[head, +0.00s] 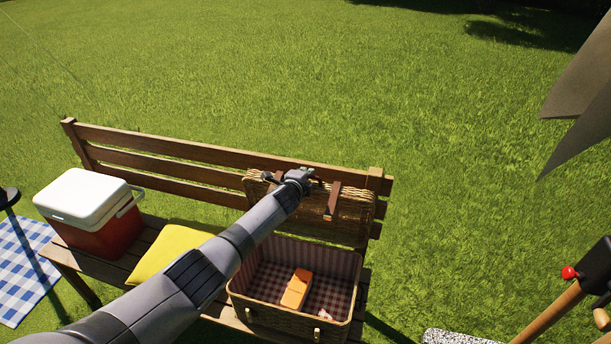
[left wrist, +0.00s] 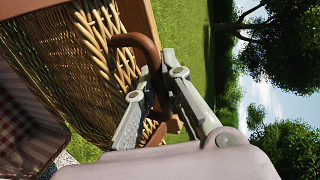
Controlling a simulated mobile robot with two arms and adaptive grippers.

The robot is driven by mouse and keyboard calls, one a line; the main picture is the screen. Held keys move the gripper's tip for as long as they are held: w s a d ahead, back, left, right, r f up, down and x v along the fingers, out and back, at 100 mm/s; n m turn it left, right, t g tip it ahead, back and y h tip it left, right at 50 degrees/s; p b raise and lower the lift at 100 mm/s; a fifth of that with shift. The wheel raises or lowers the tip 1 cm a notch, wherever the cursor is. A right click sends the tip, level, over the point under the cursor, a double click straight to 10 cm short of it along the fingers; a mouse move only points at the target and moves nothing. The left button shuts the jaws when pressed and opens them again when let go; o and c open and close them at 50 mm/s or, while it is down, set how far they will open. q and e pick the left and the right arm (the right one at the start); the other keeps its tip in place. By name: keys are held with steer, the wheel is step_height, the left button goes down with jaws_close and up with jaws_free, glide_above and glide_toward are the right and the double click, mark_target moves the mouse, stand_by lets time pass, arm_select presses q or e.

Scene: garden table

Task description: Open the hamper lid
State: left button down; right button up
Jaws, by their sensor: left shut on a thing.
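The wicker hamper (head: 238,306) stands on the right end of a wooden bench. Its lid (head: 352,212) is raised, upright or leaning back near the bench backrest, and the checked lining shows inside. My left gripper (head: 305,177) is at the lid's upper edge. In the left wrist view the wicker lid (left wrist: 92,50) fills the upper left, and the gripper's fingers (left wrist: 157,88) are closed around a brown curved handle (left wrist: 135,40) on it. The arm hides part of the lid and the hamper's left side. My right gripper is not in view.
An orange object (head: 297,288) lies in the hamper. A yellow cushion (head: 165,258) and a red cooler with a white lid (head: 85,200) are to its left on the bench (head: 150,160). A blue checked cloth (head: 20,275) lies at far left. Open grass is behind.

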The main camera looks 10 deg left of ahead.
arm_select(q)
steer(key=c, duration=1.7)
jaws_free()
steer(key=shift+s, duration=0.1)
steer(key=shift+s+a+r, duration=0.15)
steer(key=shift+s+r, duration=0.15)
steer(key=shift+s, duration=0.3)
steer(key=v, duration=1)
steer(key=shift+s, duration=0.3)
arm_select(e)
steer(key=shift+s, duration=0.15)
arm_select(q)
steer(key=shift+r, duration=0.1)
